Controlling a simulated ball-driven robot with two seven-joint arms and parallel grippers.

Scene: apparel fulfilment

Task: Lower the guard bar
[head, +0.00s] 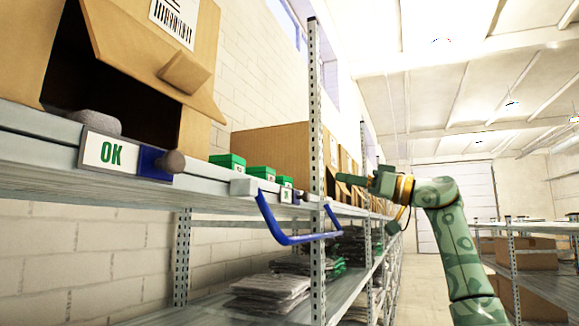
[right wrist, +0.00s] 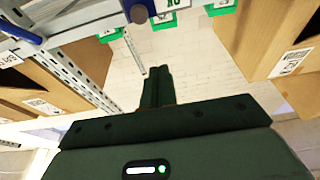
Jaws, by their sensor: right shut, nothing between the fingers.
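The guard bar is a blue U-shaped bar (head: 290,239) on the front of the shelf at mid-picture. Its ends meet the shelf edge and its cross part hangs below and out from that edge. My right gripper (head: 342,177) is behind and right of it, apart from it, pointing left at the shelf near an upright. In the right wrist view my right gripper's fingers (right wrist: 158,78) are together with nothing between them. A blue piece (right wrist: 18,28) shows at the top left there; I cannot tell if it is the guard bar. My left gripper is not in view.
An open cardboard box (head: 200,105) stands on the near shelf, above an OK plate (head: 105,152) with a blue bracket and a dark knob (head: 174,162). Green boxes (head: 228,161) sit farther along. A metal upright (head: 316,120) stands beside the bar. The aisle (head: 415,285) is clear.

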